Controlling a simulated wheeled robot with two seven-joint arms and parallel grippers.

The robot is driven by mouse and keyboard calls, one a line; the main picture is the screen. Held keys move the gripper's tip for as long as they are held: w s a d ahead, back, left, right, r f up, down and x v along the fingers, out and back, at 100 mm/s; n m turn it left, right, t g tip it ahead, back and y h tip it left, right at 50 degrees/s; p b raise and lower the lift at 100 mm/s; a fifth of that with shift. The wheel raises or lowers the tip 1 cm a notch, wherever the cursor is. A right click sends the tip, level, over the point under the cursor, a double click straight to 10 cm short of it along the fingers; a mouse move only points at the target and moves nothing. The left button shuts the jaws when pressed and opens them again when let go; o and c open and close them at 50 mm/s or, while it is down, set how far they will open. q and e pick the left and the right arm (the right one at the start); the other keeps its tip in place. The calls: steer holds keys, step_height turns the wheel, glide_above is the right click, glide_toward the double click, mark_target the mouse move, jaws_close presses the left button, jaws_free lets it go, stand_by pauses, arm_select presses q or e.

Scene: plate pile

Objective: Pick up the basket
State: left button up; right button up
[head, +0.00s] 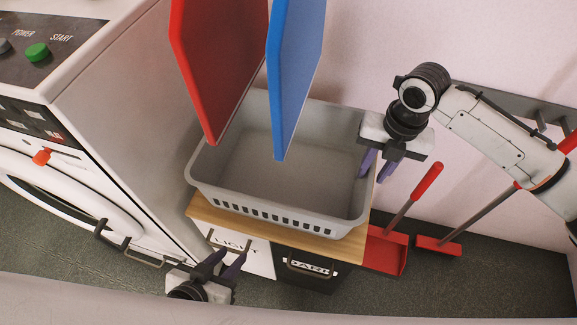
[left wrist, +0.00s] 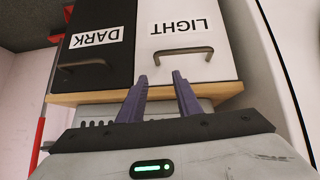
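The grey plastic basket (head: 272,200) with a slotted front wall sits upright on the wooden top (head: 215,214) of a cabinet. Its slotted side shows partly in the left wrist view (left wrist: 96,111), largely hidden by the gripper body. My right gripper (head: 377,167) is at the basket's right rim, fingers apart, one inside and one outside; I cannot tell whether they touch the wall. My left gripper (head: 229,256) is open and empty in front of the cabinet, below and apart from the basket; its two fingers also show in the left wrist view (left wrist: 159,78).
A red board (head: 218,60) and a blue board (head: 296,70) hang in view over the basket. A white machine (head: 120,120) stands at the left. The cabinet has LIGHT (head: 235,248) and DARK (head: 308,267) fronts with handles. A red dustpan (head: 386,250) stands to the right.

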mark_target(361, 183)
steer(key=f, duration=0.2)
steer(key=a+f, duration=0.1)
steer(key=f, duration=0.4)
steer(key=shift+w+a+f+b, duration=0.15)
steer(key=shift+w+b, duration=0.15)
steer(key=shift+w, duration=0.05)
steer(key=shift+c, duration=0.3)
jaws_close()
